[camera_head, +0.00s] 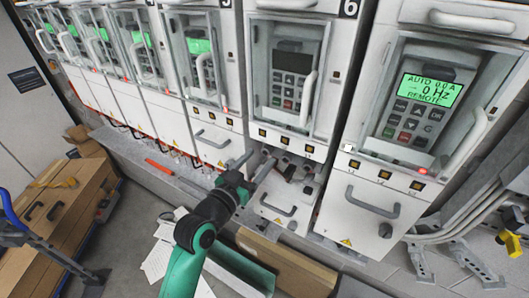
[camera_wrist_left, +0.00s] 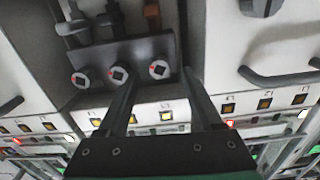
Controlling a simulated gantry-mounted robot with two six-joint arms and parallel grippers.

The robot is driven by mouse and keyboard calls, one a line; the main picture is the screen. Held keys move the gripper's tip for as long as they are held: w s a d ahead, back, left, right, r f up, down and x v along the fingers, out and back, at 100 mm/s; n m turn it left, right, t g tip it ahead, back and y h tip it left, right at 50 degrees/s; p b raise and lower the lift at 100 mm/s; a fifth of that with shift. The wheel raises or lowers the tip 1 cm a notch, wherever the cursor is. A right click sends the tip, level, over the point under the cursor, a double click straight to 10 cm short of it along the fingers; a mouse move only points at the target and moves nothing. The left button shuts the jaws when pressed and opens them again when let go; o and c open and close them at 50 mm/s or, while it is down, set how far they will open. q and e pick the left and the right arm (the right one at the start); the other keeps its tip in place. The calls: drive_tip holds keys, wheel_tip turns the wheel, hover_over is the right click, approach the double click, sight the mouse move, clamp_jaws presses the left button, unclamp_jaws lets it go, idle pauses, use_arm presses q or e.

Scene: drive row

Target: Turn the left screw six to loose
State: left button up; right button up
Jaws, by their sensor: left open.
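Drive unit 6 (camera_head: 292,68) stands second from the right in the head view, with a dark display. Below it is an open recess with a dark terminal block (camera_head: 290,166), partly hidden by my left gripper (camera_head: 252,167). The left wrist view sees the block (camera_wrist_left: 120,55) upside down, with three round screws, each with a red mark. The rightmost there is the left screw (camera_wrist_left: 158,69). My left gripper (camera_wrist_left: 160,75) is open, its fingers either side of this screw in the picture. I cannot tell whether they touch it. My right gripper is not in view.
A drive with a lit green display (camera_head: 430,90) stands to the right; more drives run left. An orange-handled tool (camera_head: 160,167) lies on the ledge. Papers (camera_head: 160,252) and cardboard (camera_head: 285,265) lie on the floor. A lower cabinet handle (camera_head: 278,205) sits below the recess.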

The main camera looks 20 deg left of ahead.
sight(267, 150)
use_arm(q)
drive_tip(key=w, duration=0.3)
drive_tip(key=shift+w+d, duration=0.25)
drive_tip(key=shift+w, duration=0.05)
clamp_jaws()
